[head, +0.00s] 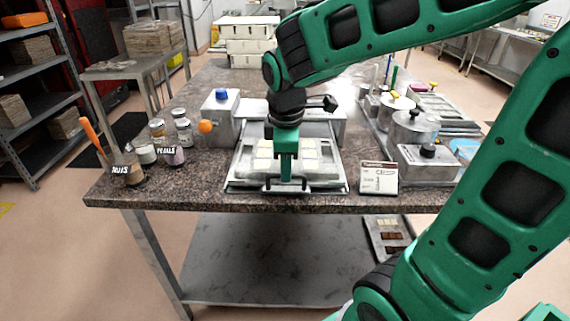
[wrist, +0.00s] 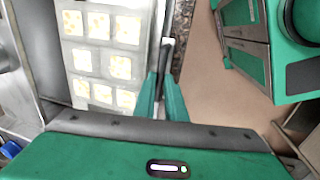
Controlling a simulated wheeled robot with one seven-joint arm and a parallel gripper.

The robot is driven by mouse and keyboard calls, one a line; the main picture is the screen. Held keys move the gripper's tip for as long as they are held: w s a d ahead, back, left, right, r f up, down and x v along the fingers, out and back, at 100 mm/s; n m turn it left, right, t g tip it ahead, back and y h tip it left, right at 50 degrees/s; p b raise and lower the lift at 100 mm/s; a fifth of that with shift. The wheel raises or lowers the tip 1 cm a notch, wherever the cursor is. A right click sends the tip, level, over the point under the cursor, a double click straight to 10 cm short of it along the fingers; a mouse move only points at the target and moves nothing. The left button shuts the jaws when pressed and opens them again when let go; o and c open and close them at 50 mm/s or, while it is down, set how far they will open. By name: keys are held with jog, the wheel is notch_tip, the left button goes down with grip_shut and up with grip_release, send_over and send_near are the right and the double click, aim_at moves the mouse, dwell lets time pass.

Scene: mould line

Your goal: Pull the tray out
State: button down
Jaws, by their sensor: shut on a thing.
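The tray (head: 240,178) is a light grey metal tray at the front edge of the dark stone worktop, with a mould of pale square pieces on it. The mould (wrist: 100,45) fills the left of the wrist view, its squares speckled yellow. A bar handle (wrist: 167,55) runs along the tray's front side. My gripper (head: 286,181) points down at the middle of the tray's front. In the wrist view its green fingers (wrist: 164,95) are closed on the handle. The exact contact is partly hidden by the fingers.
A metal box with a blue button (head: 221,96) and an orange knob stands behind left. Jars labelled nuts (head: 131,173) and petals are at the left. A small sign card (head: 379,178) and lidded steel containers (head: 428,160) stand at the right. Open floor lies in front.

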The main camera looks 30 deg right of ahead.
jog(key=shift+s+a, duration=0.15)
jog(key=c, duration=1.8)
grip_release()
jog(key=shift+s, duration=0.1)
jog(key=r, duration=0.3)
jog(key=s+r, duration=0.1)
jog(key=r, duration=0.3)
jog(key=a+r, duration=0.1)
jog(key=r, duration=0.2)
jog(key=shift+s+r, duration=0.25)
jog(key=shift+r, duration=0.05)
jog(key=s+d+f+m, duration=0.4)
jog(key=s+m, duration=0.2)
jog(key=s+d+f+m+g, duration=0.1)
jog(key=s+d+f+m, duration=0.3)
jog(key=s+d+m, duration=0.1)
jog(key=s+d+f+m+g+y, duration=0.1)
jog(key=s+d+f+m, duration=0.3)
jog(key=s+d+m, duration=0.1)
jog(key=shift+s+f+m, duration=0.3)
jog(key=shift+s+m, duration=0.5)
jog(key=shift+m, duration=0.4)
